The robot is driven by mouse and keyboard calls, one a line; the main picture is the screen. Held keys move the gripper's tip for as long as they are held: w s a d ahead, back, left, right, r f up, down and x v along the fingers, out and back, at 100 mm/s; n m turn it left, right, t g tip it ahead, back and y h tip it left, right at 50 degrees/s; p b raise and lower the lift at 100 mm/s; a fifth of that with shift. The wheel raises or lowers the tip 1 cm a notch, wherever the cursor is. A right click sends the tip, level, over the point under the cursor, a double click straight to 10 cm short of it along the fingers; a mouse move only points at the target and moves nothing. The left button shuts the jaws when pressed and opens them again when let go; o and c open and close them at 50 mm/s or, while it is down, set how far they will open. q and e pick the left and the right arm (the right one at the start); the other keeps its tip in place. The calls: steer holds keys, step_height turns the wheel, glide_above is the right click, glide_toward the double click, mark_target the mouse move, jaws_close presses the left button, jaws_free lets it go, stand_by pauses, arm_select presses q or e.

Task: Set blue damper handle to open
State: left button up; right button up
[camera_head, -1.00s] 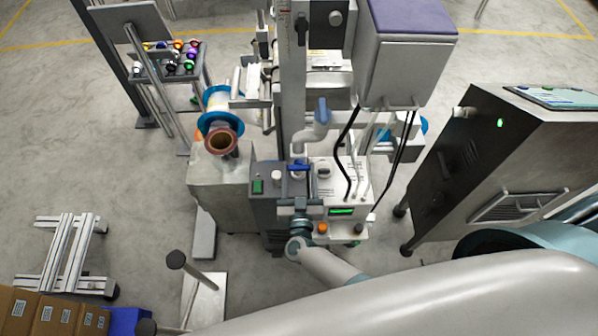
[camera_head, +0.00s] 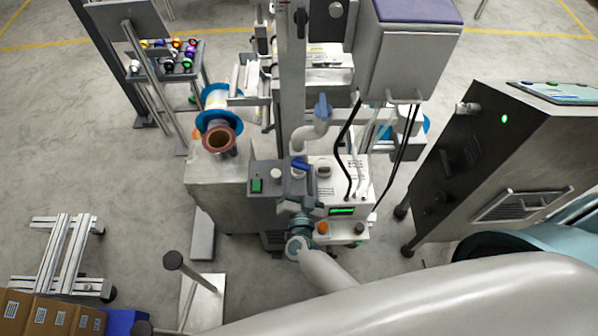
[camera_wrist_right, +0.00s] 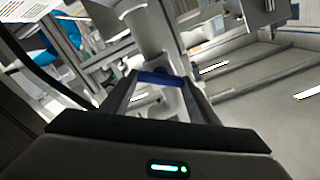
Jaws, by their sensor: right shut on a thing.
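The blue damper handle (camera_head: 300,163) sits on a white vertical pipe (camera_head: 298,146) at the middle of the machine in the head view. My right gripper (camera_head: 300,186) reaches it from the front and is shut on it. In the right wrist view the blue handle (camera_wrist_right: 160,78) lies between the two dark fingers of the gripper (camera_wrist_right: 162,92), in front of the white pipe (camera_wrist_right: 150,35). My left gripper is not in view.
A white control box (camera_head: 343,185) with a green display and knobs stands right of the handle. A grey box with a green switch (camera_head: 257,185) is left of it. Black cables (camera_head: 347,150) hang at the right. A dark cabinet (camera_head: 480,160) stands further right.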

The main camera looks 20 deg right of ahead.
steer(key=m+b, duration=0.1)
steer(key=m, duration=0.1)
steer(key=m+b, duration=0.1)
steer(key=m, duration=0.1)
steer(key=m+b, duration=0.1)
steer(key=m, duration=0.1)
steer(key=shift+d+f, duration=0.1)
steer(key=shift+f, duration=0.2)
steer(key=m+b, duration=0.2)
steer(key=m, duration=0.3)
steer(key=shift+s+b, duration=0.1)
steer(key=shift+b, duration=0.25)
steer(key=shift+m, duration=0.3)
steer(key=o, duration=1)
steer(key=shift+o, duration=0.2)
steer(key=shift+r, duration=0.1)
